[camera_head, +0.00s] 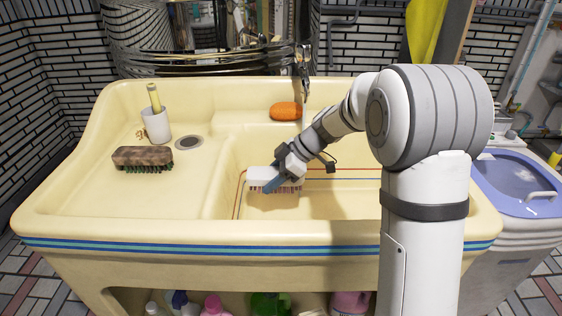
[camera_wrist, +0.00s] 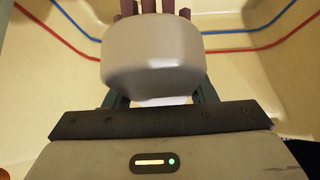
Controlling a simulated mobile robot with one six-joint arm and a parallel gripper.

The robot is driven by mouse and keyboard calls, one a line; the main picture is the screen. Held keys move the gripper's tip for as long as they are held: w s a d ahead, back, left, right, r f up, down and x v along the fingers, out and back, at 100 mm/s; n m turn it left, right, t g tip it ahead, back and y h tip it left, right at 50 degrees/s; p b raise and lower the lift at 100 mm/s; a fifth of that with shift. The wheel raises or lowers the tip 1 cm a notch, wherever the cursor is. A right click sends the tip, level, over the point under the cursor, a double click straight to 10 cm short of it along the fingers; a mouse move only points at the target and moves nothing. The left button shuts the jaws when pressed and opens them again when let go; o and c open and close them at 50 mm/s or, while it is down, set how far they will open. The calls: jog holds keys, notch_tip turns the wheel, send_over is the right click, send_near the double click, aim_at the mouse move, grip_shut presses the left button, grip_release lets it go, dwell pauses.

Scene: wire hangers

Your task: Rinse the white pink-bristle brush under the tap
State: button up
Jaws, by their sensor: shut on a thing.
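The white pink-bristle brush (camera_head: 262,175) is in the basin part of the cream sink, with its bristles facing down in the head view. My gripper (camera_head: 276,182) is shut on the brush. In the wrist view the white brush body (camera_wrist: 155,60) fills the space between my fingers (camera_wrist: 160,95), with pinkish bristles at its far end. The tap (camera_head: 304,65) stands at the back of the sink, behind the brush. I cannot tell whether water runs from it, or whether the brush touches the basin floor.
On the left ledge are a brown brush (camera_head: 143,158) with green bristles and a white cup (camera_head: 155,124). An orange soap (camera_head: 286,111) lies at the back. Red and blue lines (camera_wrist: 262,47) run along the basin walls. A washing machine (camera_head: 520,182) stands at right.

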jog(key=shift+s+a+r+b, duration=0.2)
jog(key=shift+s+a+r, duration=0.1)
jog(key=shift+s+r, duration=0.45)
jog(key=shift+s+a+r+b, duration=0.25)
jog(key=shift+s+r, duration=0.35)
jog(key=shift+s, duration=0.2)
jog(key=shift+s+a+r+b, duration=0.2)
jog(key=shift+s+a+r, duration=0.1)
jog(key=shift+s+r, duration=0.45)
jog(key=shift+f, duration=0.1)
